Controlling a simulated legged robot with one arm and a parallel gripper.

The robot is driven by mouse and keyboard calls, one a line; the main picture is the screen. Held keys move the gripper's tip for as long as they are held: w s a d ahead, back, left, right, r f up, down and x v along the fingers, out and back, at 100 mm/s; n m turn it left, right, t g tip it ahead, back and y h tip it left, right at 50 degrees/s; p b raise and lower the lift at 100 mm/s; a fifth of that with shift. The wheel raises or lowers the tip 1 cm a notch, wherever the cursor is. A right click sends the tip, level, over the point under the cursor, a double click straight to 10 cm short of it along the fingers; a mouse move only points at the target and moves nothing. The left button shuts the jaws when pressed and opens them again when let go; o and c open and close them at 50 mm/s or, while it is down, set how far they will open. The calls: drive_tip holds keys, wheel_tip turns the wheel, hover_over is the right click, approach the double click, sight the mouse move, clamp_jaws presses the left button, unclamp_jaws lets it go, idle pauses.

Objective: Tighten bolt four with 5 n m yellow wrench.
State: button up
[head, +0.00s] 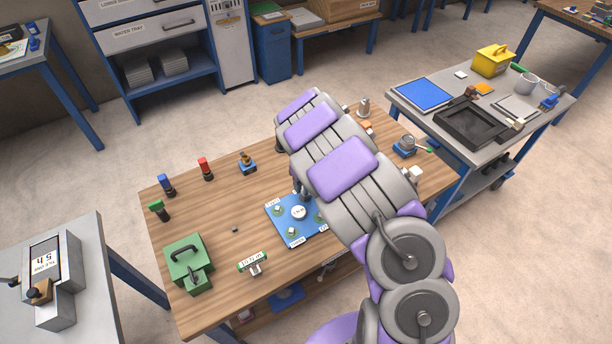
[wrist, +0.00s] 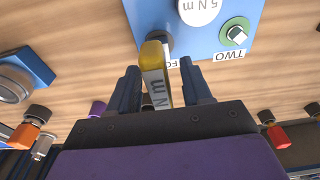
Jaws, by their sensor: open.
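A blue plate (head: 285,222) lies on the wooden table, with a white "5 N m" disc (head: 299,212) at its middle and green-based bolts near its corners. In the wrist view the plate (wrist: 205,42) shows the bolt marked TWO (wrist: 235,33). A yellow wrench (wrist: 154,58) with "N m" lettering stands between the fingers of my open gripper (wrist: 158,80). Its far end meets a dark round part on the plate beside a label reading "FO", partly hidden. I cannot tell whether the fingers touch the wrench. The bolt under it is hidden. My arm covers the gripper in the head view.
The wooden table (head: 215,225) also holds a green box (head: 188,262), a label stand (head: 253,263), and red (head: 205,168), blue (head: 167,185) and green-topped (head: 158,210) pieces. A grey cart (head: 425,110) stands at the right.

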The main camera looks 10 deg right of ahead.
drive_tip(key=shift+w+f, duration=0.1)
drive_tip(key=shift+f, duration=1)
drive_tip(key=shift+c, duration=0.3)
clamp_jaws()
drive_tip(key=shift+c, duration=2.4)
unclamp_jaws()
clamp_jaws()
